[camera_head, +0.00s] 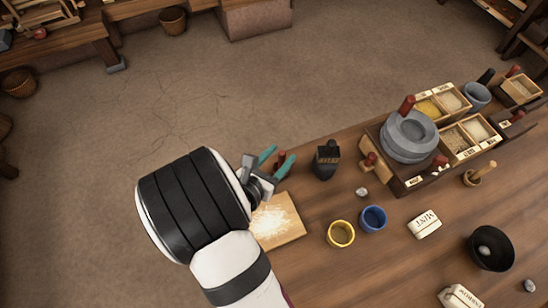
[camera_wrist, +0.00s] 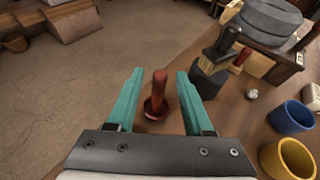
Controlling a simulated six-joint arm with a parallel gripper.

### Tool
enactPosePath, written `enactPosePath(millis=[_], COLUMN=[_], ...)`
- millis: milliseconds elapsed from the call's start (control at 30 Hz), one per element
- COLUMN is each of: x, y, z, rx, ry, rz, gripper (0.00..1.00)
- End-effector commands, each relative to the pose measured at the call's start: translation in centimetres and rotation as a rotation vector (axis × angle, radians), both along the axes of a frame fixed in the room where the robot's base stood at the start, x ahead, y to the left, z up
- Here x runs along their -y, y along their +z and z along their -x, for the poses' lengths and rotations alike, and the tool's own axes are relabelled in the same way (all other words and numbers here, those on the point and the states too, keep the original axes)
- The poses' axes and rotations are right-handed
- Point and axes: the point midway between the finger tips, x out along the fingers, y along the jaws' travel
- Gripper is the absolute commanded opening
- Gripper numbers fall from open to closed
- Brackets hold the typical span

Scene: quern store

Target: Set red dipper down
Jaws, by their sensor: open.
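The red dipper (camera_wrist: 156,102) stands upright on the wooden table, close to the table's left edge, with its handle up and its small round bowl at the bottom. In the head view a bit of its red handle (camera_head: 281,156) shows between the teal fingers. My gripper (camera_wrist: 160,73) is open, with one finger on each side of the dipper and a visible gap to the handle on both sides. In the head view my gripper (camera_head: 277,157) is over the table's back left edge, and it hides most of the dipper.
A dark block-like holder (camera_head: 326,160) stands just right of my gripper. A grey quern (camera_head: 409,136) sits in a wooden tray with grain boxes further right. A yellow cup (camera_head: 341,234), a blue cup (camera_head: 373,218) and a flour-dusted board (camera_head: 291,233) are nearer.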

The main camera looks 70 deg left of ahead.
Motion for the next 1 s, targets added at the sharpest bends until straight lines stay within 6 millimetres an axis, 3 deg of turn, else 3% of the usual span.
enactPosePath(millis=[500, 1000], x=[6.0, 6.6], y=[4.4, 4.6], z=[8.4, 9.0], rx=[-0.001, 0.000], ry=[0.002, -0.001], rz=[-0.002, 0.000], gripper=[0.51, 0.51])
